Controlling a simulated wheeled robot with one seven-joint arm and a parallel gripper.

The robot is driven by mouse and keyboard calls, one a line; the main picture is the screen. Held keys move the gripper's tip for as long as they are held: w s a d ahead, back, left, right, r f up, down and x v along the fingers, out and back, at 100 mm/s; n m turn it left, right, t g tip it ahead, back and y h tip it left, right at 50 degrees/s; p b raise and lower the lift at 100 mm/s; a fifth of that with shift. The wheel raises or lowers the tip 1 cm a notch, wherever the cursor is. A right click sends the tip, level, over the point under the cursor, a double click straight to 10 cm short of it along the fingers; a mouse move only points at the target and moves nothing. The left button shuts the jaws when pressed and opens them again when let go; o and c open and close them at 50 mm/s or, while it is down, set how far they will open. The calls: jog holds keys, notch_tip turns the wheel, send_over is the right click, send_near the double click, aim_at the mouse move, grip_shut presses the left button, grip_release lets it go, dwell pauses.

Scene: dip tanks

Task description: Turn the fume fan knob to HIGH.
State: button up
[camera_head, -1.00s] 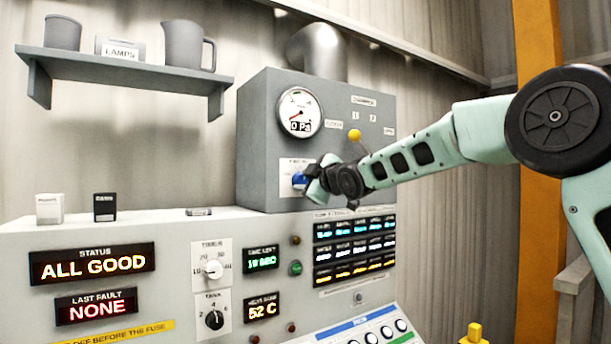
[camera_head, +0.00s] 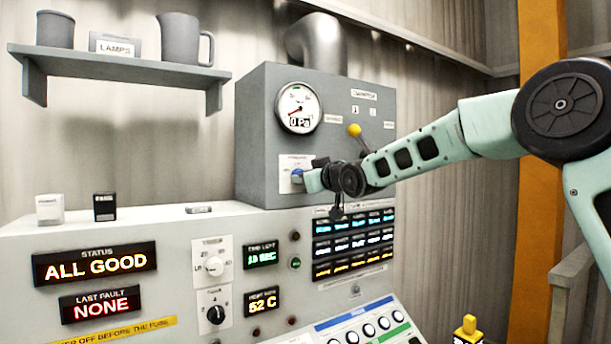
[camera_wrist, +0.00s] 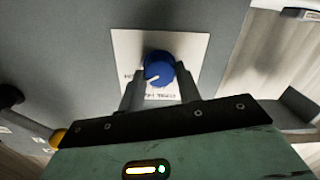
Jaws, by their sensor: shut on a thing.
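The fume fan knob is a blue round knob (camera_wrist: 159,69) with a white pointer line, on a white label plate (camera_wrist: 190,50). In the wrist view its pointer aims to the lower left, and the plate's lettering is too small and partly covered to read. My gripper (camera_wrist: 160,88) is shut on the knob, one finger on each side. In the head view the knob (camera_head: 297,175) shows as a small blue patch on the front of the grey box (camera_head: 260,120), mostly hidden by my gripper (camera_head: 308,180).
A pressure gauge (camera_head: 299,107) reads 0 Pa above the knob. A yellow-balled damper lever (camera_head: 354,130) stands close to my wrist. Lit display rows (camera_head: 354,243) and the sloped control panel (camera_head: 365,325) lie below. A shelf (camera_head: 120,66) hangs at left.

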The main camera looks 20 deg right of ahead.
jog(key=shift+f, duration=0.15)
dwell(0.3)
jog(key=o, duration=1)
jog(key=shift+c, duration=0.2)
jog(key=v, duration=1.7)
jog(key=shift+s+b, duration=0.25)
jog(key=shift+b, duration=0.1)
jog(key=shift+d, duration=0.1)
